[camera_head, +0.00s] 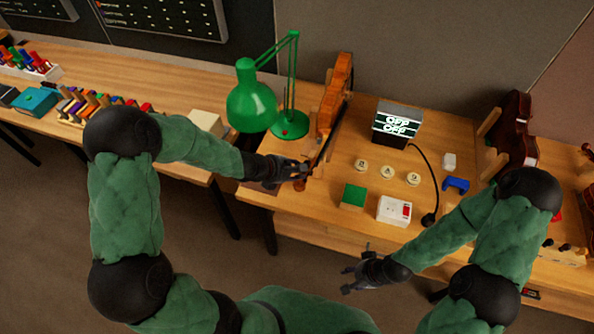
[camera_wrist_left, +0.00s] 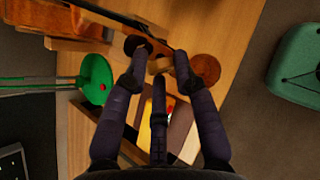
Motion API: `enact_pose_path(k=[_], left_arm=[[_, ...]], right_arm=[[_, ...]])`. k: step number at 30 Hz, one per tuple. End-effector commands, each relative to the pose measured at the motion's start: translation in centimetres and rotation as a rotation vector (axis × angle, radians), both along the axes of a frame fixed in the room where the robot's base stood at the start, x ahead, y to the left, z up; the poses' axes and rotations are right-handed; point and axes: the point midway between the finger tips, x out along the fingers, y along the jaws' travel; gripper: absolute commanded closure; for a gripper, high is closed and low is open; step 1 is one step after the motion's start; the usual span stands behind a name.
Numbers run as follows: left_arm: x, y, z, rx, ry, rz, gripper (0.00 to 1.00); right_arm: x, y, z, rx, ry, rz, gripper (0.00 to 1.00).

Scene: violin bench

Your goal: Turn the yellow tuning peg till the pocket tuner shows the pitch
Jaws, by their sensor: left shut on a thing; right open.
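A dark round peg head (camera_wrist_left: 136,43) and a brown one (camera_wrist_left: 207,68) show on either side. The pocket tuner (camera_head: 397,122) stands on the bench, its lit screen seeming to read "OFF" on two lines. My right gripper (camera_head: 362,270) is open and empty, in front of the bench edge.
A green lamp (camera_head: 252,104) stands left of the violin. Round discs (camera_head: 387,171), a green block (camera_head: 353,195), a white box (camera_head: 394,210) and a blue piece (camera_head: 456,184) lie right of it. Another violin (camera_head: 515,130) stands at the right.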

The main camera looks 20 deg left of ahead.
Motion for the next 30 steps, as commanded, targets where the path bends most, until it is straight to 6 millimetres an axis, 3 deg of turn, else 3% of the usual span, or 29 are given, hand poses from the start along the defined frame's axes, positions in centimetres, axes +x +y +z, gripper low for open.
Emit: enact_pose_path(k=[10,19,20,21,22,30], left_arm=[[-0.4,-0.1,-0.7,0.003,0.009,0.03,1.0],[-0.5,-0.1,-0.6,0.004,0.016,0.034,1.0],[-0.6,-0.1,-0.6,0.003,0.016,0.034,0.67],[-0.6,-0.1,-0.6,0.004,0.017,0.034,0.56],[-0.6,-0.1,-0.6,0.003,0.016,0.034,0.51],[-0.3,-0.1,-0.3,0.003,0.009,0.034,0.51]], right_arm=[[0.0,0.0,-2.1,0.0,0.0,0.0,0.53],[0.0,0.0,-2.0,0.0,0.0,0.0,0.53],[0.0,0.0,-2.0,0.0,0.0,0.0,0.53],[0.0,0.0,-2.0,0.0,0.0,0.0,0.53],[0.0,0.0,-2.0,0.0,0.0,0.0,0.53],[0.0,0.0,-2.0,0.0,0.0,0.0,0.53]])
